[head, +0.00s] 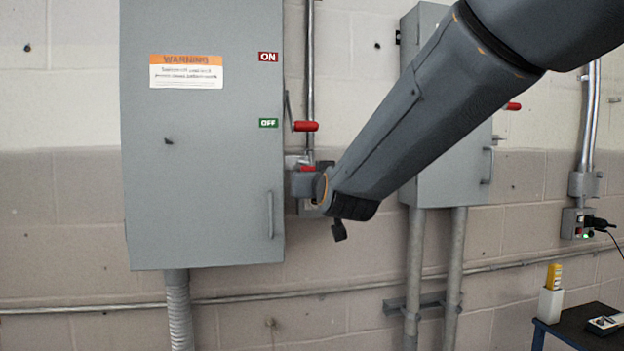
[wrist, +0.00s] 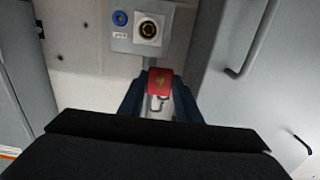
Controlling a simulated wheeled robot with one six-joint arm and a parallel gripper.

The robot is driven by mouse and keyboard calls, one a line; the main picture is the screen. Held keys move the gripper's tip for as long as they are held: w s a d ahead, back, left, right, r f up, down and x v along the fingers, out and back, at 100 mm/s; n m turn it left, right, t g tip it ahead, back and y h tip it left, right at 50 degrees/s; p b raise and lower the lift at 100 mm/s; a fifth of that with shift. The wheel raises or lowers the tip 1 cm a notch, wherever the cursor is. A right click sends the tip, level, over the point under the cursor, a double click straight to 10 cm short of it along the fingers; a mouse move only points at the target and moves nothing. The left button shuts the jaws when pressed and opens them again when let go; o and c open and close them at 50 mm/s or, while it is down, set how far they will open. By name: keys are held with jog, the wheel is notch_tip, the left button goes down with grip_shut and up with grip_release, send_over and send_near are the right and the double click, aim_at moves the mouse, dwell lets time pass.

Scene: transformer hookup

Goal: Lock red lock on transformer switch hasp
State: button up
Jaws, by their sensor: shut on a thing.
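In the wrist view, my gripper (wrist: 159,88) is shut on the red lock (wrist: 160,79). The lock sits between the two dark fingers, and its metal shackle (wrist: 157,104) shows just below the body. In the head view, the transformer switch handle (head: 305,126) has a red grip and sits beside the green OFF label (head: 268,123) on the grey cabinet's right side. A small red patch (head: 308,169) shows below the handle, near my wrist; I cannot tell if it is the lock. My fingertips are mostly hidden there. The hasp cannot be made out clearly.
The large grey cabinet (head: 200,200) with a warning label stands left of my arm. A second grey cabinet (head: 445,185) stands behind it at right. A wall box (wrist: 140,30) with a blue button and round socket shows in the wrist view. A dark table (head: 580,335) is at lower right.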

jog(key=shift+f+b, duration=0.75)
jog(key=shift+f, duration=0.25)
dwell(0.6)
jog(key=o, duration=1.3)
jog(key=shift+c, duration=0.2)
jog(key=shift+s, duration=0.1)
jog(key=v, duration=0.5)
jog(key=shift+p, duration=0.35)
jog(key=b+v, duration=0.1)
jog(key=v, duration=0.6)
jog(key=shift+s, duration=0.35)
jog(key=shift+d, duration=0.1)
